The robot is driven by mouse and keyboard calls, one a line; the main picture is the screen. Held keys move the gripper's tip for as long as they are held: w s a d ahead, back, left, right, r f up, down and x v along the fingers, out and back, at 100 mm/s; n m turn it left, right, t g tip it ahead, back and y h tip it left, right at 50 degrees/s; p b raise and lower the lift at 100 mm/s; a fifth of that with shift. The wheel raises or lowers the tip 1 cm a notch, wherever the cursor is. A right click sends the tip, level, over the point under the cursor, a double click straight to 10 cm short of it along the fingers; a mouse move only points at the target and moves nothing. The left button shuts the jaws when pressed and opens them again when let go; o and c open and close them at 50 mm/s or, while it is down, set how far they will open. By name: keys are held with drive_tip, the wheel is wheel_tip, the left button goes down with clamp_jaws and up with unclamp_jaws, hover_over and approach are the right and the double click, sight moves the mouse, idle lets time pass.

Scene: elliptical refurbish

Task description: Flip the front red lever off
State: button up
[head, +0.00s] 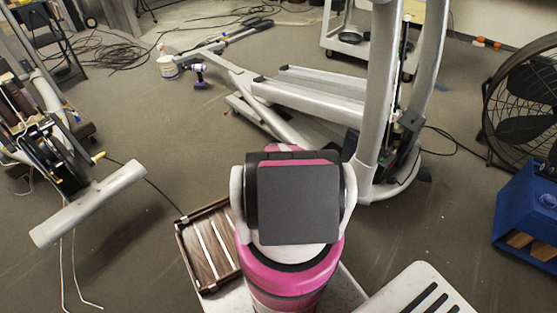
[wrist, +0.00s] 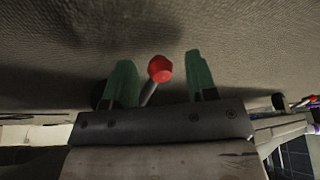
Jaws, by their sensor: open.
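The red lever is in the wrist view as a round red knob (wrist: 160,69) on a short dark stalk that leans up to the right. My gripper (wrist: 158,76) is open, with its two green fingers apart. In the picture the red knob stands between the fingers, with a visible gap on each side. I cannot tell how far the knob is in depth from the fingertips. The lower end of the stalk is hidden behind a dark bar with bolts. In the head view my gripper and the lever cannot be made out; my pink and grey arm fills the lower middle.
A grey elliptical machine (head: 315,95) stands ahead. A blue box (head: 528,215) and a large black fan (head: 522,100) are at right. A brown slatted tray (head: 208,245) lies beside my arm. A machine part with a grey tube (head: 90,205) is at left. Cables cross the floor.

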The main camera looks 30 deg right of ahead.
clamp_jaws()
